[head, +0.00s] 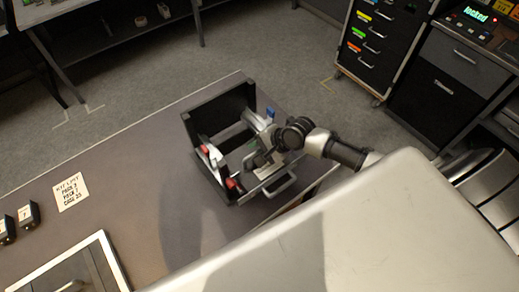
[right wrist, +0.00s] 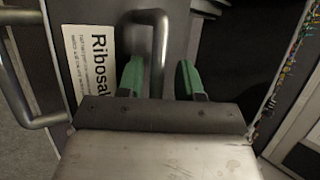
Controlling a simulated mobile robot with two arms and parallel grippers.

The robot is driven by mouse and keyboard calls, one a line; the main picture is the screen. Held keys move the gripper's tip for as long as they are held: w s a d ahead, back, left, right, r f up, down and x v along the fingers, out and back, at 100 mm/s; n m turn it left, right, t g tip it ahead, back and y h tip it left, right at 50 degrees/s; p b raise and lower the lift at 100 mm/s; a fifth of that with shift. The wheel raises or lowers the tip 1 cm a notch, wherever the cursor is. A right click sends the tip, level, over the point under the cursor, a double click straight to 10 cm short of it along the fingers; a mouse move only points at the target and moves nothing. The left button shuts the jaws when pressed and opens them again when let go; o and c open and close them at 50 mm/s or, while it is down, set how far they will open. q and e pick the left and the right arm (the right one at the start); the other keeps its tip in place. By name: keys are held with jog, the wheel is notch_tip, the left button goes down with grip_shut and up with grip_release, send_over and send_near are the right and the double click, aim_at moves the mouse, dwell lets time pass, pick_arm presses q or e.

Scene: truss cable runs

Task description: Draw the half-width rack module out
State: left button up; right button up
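The black rack frame (head: 237,103) stands on the dark table. My right gripper (head: 262,160) reaches in from the right to the rack. In the right wrist view its two green fingertips (right wrist: 161,78) stand apart, one on each side of the handle, with gaps showing, so it is open. The module's depth in the rack is hidden. My left gripper is not in view.
Another metal handle (head: 282,185) sticks out at the rack's front; a dark opening (right wrist: 225,50) lies right of the module face. Red-tipped parts (head: 232,184) sit on the rack's left side. A kit list card (head: 70,191) and framed tray (head: 108,262) lie left. Drawer cabinets (head: 376,45) stand behind.

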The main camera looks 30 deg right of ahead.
jog(key=shift+o, duration=0.2)
jog(key=shift+s+f, duration=0.15)
jog(key=shift+s, duration=0.05)
jog(key=shift+d, duration=0.1)
jog(key=b+v, duration=0.1)
jog(key=v, duration=1)
jog(key=shift+w, duration=0.25)
